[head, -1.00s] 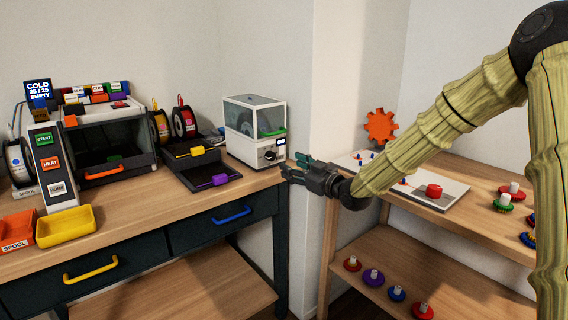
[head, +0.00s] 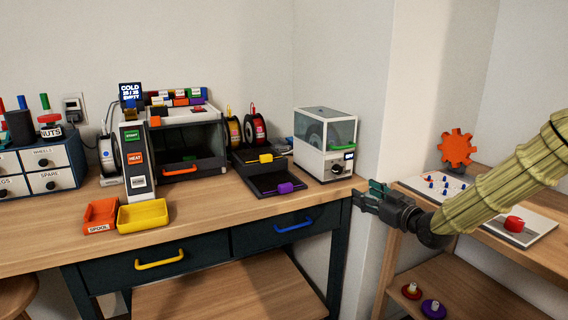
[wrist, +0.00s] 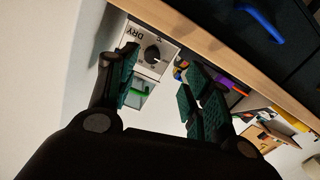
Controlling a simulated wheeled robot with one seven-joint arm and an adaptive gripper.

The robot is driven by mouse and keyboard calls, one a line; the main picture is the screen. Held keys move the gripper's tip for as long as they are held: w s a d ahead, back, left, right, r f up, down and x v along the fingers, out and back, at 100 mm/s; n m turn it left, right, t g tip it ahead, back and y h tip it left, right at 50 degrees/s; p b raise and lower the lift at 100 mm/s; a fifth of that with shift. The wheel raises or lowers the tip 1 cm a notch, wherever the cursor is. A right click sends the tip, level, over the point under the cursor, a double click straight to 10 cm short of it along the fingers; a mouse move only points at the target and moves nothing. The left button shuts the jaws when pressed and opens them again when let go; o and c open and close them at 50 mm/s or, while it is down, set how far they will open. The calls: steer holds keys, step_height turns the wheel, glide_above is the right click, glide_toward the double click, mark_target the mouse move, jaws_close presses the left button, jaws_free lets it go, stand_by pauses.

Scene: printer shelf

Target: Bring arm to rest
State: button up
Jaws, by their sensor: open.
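My gripper (head: 368,193) is open and empty, with dark jaws and green pads. In the head view it hangs in the air at the right end of the workbench (head: 215,205), in front of the gap before the wooden shelf. My arm (head: 500,190) reaches in from the right, its links a ribbed yellow-green. In the wrist view the open fingers (wrist: 160,95) have nothing between them. The white dryer box (wrist: 152,50) with its dial shows beyond them.
The dryer (head: 325,145) stands at the bench's right end, close to my gripper. The wooden shelf (head: 400,280) with a red button (head: 514,223) and an orange gear (head: 457,147) lies right. Blue (head: 293,223) and yellow (head: 160,260) drawer handles stick out from the bench front.

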steer(key=s+a+f+m+g+h, duration=0.1)
steer(key=s+a+f+g, duration=0.15)
steer(key=f, duration=0.65)
steer(key=s+a+f+m+g+h, duration=0.1)
steer(key=s+f, duration=0.3)
steer(key=f, duration=0.4)
steer(key=s+a+f+m+g+h, duration=0.15)
steer(key=s+f, duration=0.25)
steer(key=f, duration=0.5)
steer(key=s+a+f+m+g+h, duration=0.3)
steer(key=s+f+g, duration=0.4)
steer(key=s+f, duration=1.3)
steer(key=s+a+f+g, duration=0.1)
steer(key=s+f+g, duration=0.15)
steer(key=s, duration=0.85)
steer(key=s+f+g, duration=0.2)
steer(key=s+f, duration=0.1)
steer(key=s, duration=0.8)
step_height(320, 180, up, 20)
steer(key=p, duration=2)
steer(key=shift+w+m, duration=0.3)
steer(key=shift+m, duration=0.15)
